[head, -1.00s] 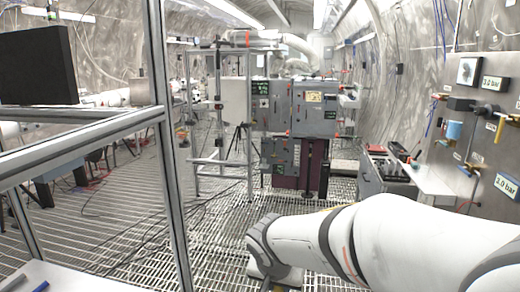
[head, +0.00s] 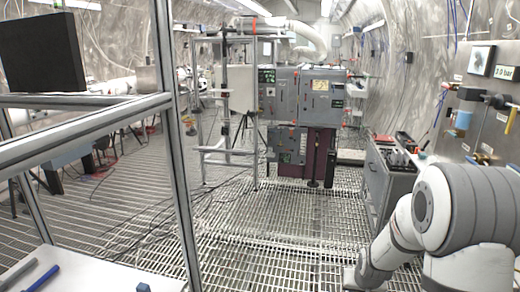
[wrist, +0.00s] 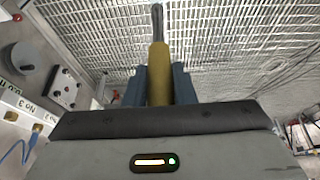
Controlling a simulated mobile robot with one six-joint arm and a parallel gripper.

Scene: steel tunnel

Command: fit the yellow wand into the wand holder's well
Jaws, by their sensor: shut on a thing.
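The yellow wand (wrist: 159,75) shows in the wrist view, upright in the picture with a dark grey tip (wrist: 157,22) at its far end. My gripper (wrist: 158,82) is shut on it, with one blue-grey finger on each side of the yellow part. Metal grating lies beyond the wand's tip. In the head view my arm is at the lower right, and the gripper and wand are not in sight there. I cannot make out the wand holder or its well in either view.
Grey control cabinets (head: 318,95) stand mid-tunnel. A grey tool cabinet (head: 388,180) stands at the right. A metal frame (head: 182,170) rises at the left, beside a white table (head: 75,275). A panel (wrist: 25,75) is close at the wrist view's left. Open grating floor (head: 270,225) lies between.

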